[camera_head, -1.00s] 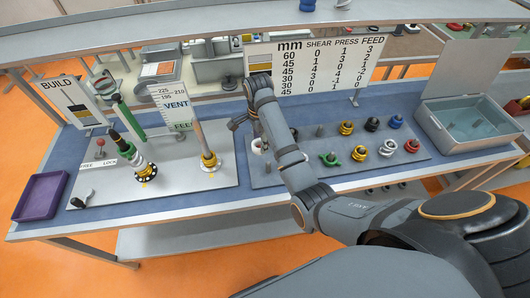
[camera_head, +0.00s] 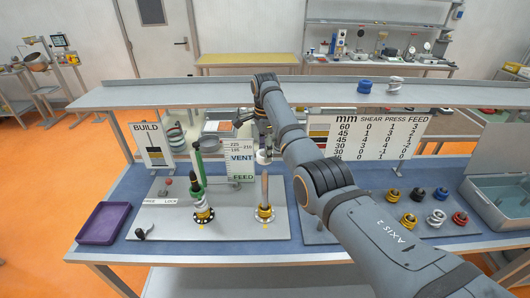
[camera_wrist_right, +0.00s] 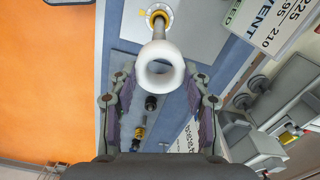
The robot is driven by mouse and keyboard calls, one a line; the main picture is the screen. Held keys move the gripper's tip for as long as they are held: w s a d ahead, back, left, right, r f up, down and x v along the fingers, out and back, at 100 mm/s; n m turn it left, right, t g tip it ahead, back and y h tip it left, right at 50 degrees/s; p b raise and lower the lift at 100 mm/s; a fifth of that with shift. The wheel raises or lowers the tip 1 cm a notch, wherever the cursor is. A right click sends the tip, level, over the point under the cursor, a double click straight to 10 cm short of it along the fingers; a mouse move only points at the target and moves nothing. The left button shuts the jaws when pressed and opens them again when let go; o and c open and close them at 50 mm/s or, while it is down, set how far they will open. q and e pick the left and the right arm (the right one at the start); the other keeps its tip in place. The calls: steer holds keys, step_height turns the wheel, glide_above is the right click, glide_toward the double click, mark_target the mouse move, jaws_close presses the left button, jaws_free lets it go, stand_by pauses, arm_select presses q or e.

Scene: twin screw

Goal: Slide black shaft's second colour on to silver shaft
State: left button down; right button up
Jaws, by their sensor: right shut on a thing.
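My right gripper (camera_head: 263,140) is shut on a white ring (camera_head: 263,157), which also shows between the fingers in the right wrist view (camera_wrist_right: 160,74). In the head view the ring is close above the top of a plain upright shaft (camera_head: 265,188) with a yellow collar at its base. In the wrist view this shaft (camera_wrist_right: 159,30) shows beyond the ring; I cannot tell if they are exactly in line. My left gripper is not in view.
The build sign (camera_head: 151,145) and vent sign (camera_head: 241,165) stand behind the shafts. A table sign (camera_head: 372,135) stands behind several coloured rings (camera_head: 437,218) on the right board. A purple tray (camera_head: 104,223) lies at left, and a bin (camera_head: 500,200) at right.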

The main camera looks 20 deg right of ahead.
steer(key=shift+s+f, duration=0.25)
steer(key=shift+f, duration=0.55)
steer(key=shift+w+f, duration=0.2)
steer(key=shift+f, duration=0.15)
steer(key=shift+w+f, duration=0.1)
steer(key=shift+f, duration=1.05)
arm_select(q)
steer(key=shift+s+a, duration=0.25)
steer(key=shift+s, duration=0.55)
arm_select(e)
steer(key=shift+f, duration=1.1)
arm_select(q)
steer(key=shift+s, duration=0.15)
